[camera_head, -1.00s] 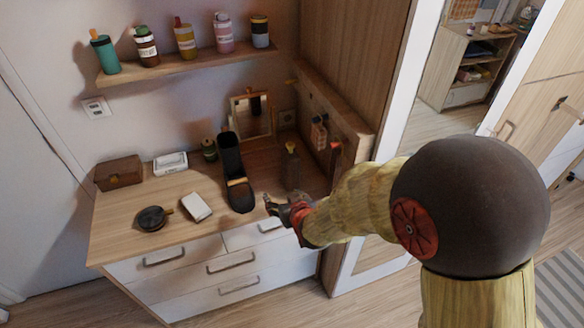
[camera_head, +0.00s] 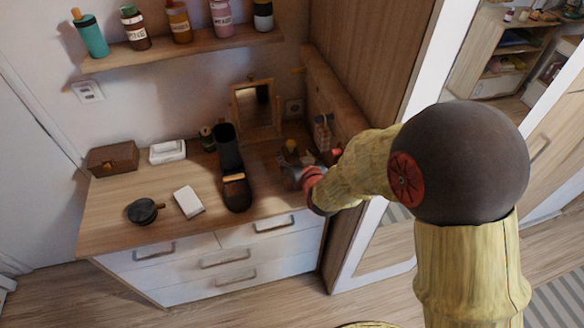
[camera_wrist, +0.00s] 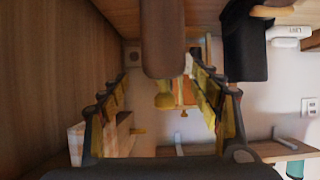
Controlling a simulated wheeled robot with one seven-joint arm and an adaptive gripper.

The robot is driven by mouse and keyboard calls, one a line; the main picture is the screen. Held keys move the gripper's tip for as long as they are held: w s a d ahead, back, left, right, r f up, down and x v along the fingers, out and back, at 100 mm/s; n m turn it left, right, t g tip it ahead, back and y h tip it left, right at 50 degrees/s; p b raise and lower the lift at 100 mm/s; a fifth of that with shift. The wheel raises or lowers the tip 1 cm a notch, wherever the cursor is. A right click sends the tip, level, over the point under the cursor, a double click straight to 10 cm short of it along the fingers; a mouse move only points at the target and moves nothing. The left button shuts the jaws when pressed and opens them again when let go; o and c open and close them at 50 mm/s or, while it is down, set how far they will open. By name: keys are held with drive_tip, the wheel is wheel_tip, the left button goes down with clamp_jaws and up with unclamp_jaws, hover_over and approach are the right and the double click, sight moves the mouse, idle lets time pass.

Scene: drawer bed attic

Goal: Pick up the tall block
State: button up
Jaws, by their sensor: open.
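The tall block is most likely the dark brown upright piece with a yellow knob (camera_head: 291,144) at the right of the dresser top. In the head view my gripper and wrist hide most of it. In the wrist view, which is upside down, the brown block (camera_wrist: 163,40) hangs from the top centre with its yellow knob below. My gripper (camera_head: 287,164) is open at the block. In the wrist view its fingers (camera_wrist: 160,75) stand left and right of the block, with gaps on both sides. I cannot tell how deep the block is between them.
A tall black holder (camera_head: 229,150) stands left of my gripper. A mirror (camera_head: 255,108) is behind, and a wooden side panel (camera_head: 335,92) is close on the right. A white box (camera_head: 189,201), dark round pot (camera_head: 143,210) and brown case (camera_head: 112,157) lie further left. A bottle shelf (camera_head: 180,48) hangs above.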

drive_tip(key=shift+a+x, duration=0.15)
drive_tip(key=shift+x, duration=0.9)
drive_tip(key=shift+a+x, duration=0.1)
drive_tip(key=shift+x, duration=1)
drive_tip(key=shift+s+f, duration=0.15)
drive_tip(key=shift+f, duration=0.05)
drive_tip(key=shift+c, duration=0.2)
clamp_jaws()
